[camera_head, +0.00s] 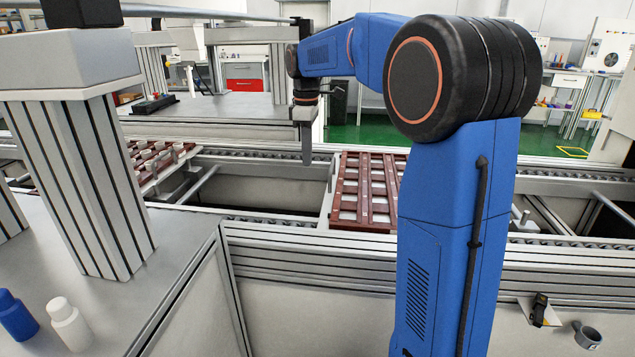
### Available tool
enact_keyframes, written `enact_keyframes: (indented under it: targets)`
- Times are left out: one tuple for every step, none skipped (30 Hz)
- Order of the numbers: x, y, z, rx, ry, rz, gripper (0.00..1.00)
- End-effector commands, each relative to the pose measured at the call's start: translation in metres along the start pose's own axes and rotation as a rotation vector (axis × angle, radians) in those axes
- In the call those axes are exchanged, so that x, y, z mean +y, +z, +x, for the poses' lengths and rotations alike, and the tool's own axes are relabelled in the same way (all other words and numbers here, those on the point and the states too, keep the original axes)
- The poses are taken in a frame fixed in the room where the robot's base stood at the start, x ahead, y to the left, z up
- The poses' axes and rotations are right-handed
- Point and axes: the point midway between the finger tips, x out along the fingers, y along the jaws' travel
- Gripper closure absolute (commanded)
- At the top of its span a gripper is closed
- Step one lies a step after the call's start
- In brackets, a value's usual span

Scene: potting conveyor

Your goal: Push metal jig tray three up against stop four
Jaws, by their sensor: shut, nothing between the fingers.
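A red-brown lattice jig tray (369,196) on a pale carrier plate lies across the conveyor right of centre. My blue arm hides its right side. A second red-brown tray (152,156), bearing several small pale pieces, lies on the conveyor at the left. No numbers are readable, so I cannot tell which is tray three. My gripper (306,160) points straight down, shut and empty, over the gap between the trays, a little left of the nearer tray's left edge. It appears apart from both trays. I cannot pick out stop four for sure; a small metal post (523,217) shows right of my arm.
Conveyor rails (262,221) run left to right with an open gap between the trays. A grey column (85,180) stands on the bench at front left. A white bottle (68,325) and a blue bottle (15,316) stand beside it.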

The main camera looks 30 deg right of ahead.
Motion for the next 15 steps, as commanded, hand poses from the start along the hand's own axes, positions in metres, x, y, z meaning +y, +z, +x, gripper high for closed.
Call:
enact_keyframes:
  targets:
    - [0.001, -0.001, 0.001, -0.001, -0.001, -0.003, 1.0]
    - [0.002, -0.001, 0.002, -0.001, -0.001, -0.005, 1.0]
    - [0.002, -0.001, 0.005, -0.001, -0.002, -0.006, 1.0]
    - [0.002, -0.001, 0.007, -0.001, -0.002, -0.006, 1.0]
    - [0.002, -0.001, 0.01, -0.001, -0.002, -0.006, 1.0]
    - [0.002, -0.001, 0.015, -0.001, -0.003, -0.006, 1.0]
    - [0.002, -0.001, 0.019, -0.002, -0.003, -0.006, 1.0]
    - [0.001, -0.001, 0.024, -0.002, -0.003, -0.006, 1.0]
    - [0.001, 0.0, 0.031, -0.002, -0.003, -0.005, 1.0]
    - [0.001, -0.001, 0.036, -0.002, -0.004, -0.005, 1.0]
    - [0.001, -0.001, 0.041, -0.002, -0.003, -0.005, 1.0]
    - [0.001, 0.0, 0.048, -0.002, -0.004, -0.005, 1.0]
    - [0.001, 0.0, 0.054, -0.002, -0.004, -0.005, 1.0]
    - [0.001, -0.001, 0.059, -0.002, -0.004, -0.005, 1.0]
    - [0.001, 0.0, 0.066, -0.002, -0.004, -0.005, 1.0]
